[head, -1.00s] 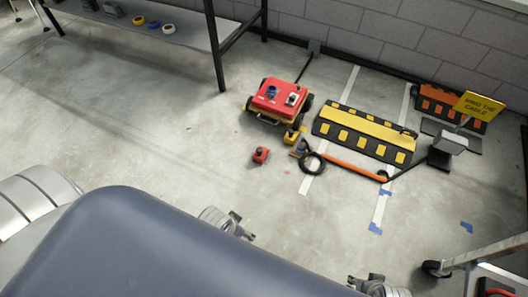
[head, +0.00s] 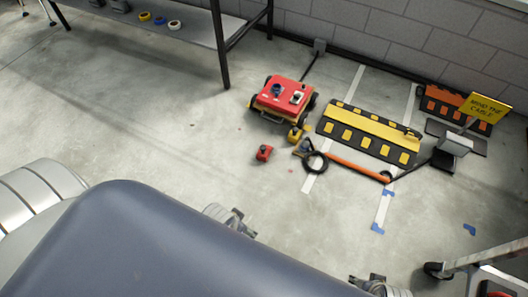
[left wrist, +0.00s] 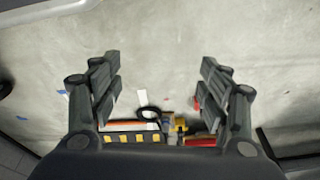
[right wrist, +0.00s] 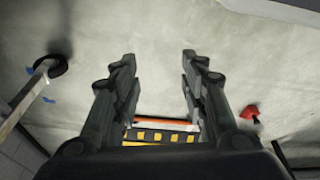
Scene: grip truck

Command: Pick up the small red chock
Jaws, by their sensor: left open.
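The small red chock (head: 264,153) sits on the concrete floor just in front of the red toy-like truck (head: 284,97) and a yellow block (head: 295,135). In the left wrist view the chock (left wrist: 197,103) shows partly behind the right-hand finger. In the right wrist view a red piece (right wrist: 250,112) shows at the right, outside the fingers. My left gripper (head: 232,219) is nearer to me than the chock in the picture, apart from it; its fingers (left wrist: 160,62) are open and empty. My right gripper (head: 378,286) is at the bottom edge; its fingers (right wrist: 158,60) are spread and empty.
A yellow-black cable ramp (head: 367,131) and yellow sign (head: 476,107) stand farther right. A shelf (head: 184,27) is at the back left. The floor left of the chock is clear.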

